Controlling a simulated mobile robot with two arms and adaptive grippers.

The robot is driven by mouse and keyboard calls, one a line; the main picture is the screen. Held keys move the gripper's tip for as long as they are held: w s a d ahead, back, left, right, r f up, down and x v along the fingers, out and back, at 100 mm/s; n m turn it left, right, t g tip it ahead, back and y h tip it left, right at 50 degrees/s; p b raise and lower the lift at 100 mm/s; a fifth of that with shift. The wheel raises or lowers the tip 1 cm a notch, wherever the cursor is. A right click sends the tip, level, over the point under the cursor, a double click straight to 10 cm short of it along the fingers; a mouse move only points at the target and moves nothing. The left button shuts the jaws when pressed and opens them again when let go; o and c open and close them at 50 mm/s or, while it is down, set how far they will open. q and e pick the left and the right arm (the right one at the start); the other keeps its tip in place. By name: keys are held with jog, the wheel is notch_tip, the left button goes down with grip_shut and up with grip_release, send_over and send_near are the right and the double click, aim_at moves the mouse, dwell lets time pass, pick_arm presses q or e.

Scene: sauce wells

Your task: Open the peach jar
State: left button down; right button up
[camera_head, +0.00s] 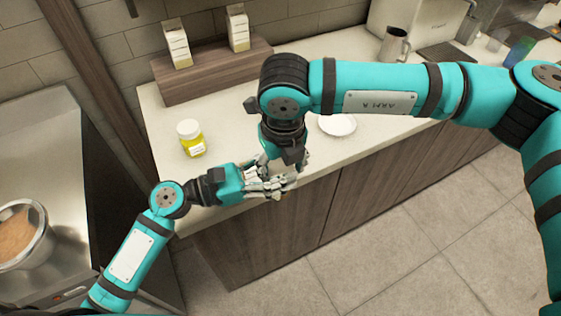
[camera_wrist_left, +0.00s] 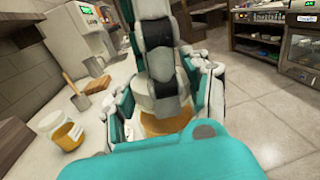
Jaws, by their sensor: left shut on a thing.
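My left gripper (camera_head: 272,186) is shut on a jar with an orange-peach body (camera_wrist_left: 165,122) and a white lid (camera_wrist_left: 143,101), best seen in the left wrist view. The jar is held at the counter's front edge and is mostly hidden by the fingers in the head view. My right gripper (camera_head: 284,168) comes down from above right over this jar. In the left wrist view its fingers (camera_wrist_left: 160,80) are at the lid. Whether they are closed on it is hidden. A second jar (camera_head: 194,147), yellow with a white lid, stands upright on the counter to the left.
A white saucer (camera_head: 337,125) lies on the counter, right of the grippers. Two cartons (camera_head: 178,45) (camera_head: 238,30) stand on a wooden riser (camera_head: 214,75) at the back. A grey pitcher (camera_head: 394,46) stands at back right. A pot (camera_head: 22,232) is at far left.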

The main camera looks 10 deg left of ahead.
jog(key=c, duration=0.7)
jog(key=o, duration=1.2)
jog(key=shift+r, duration=0.1)
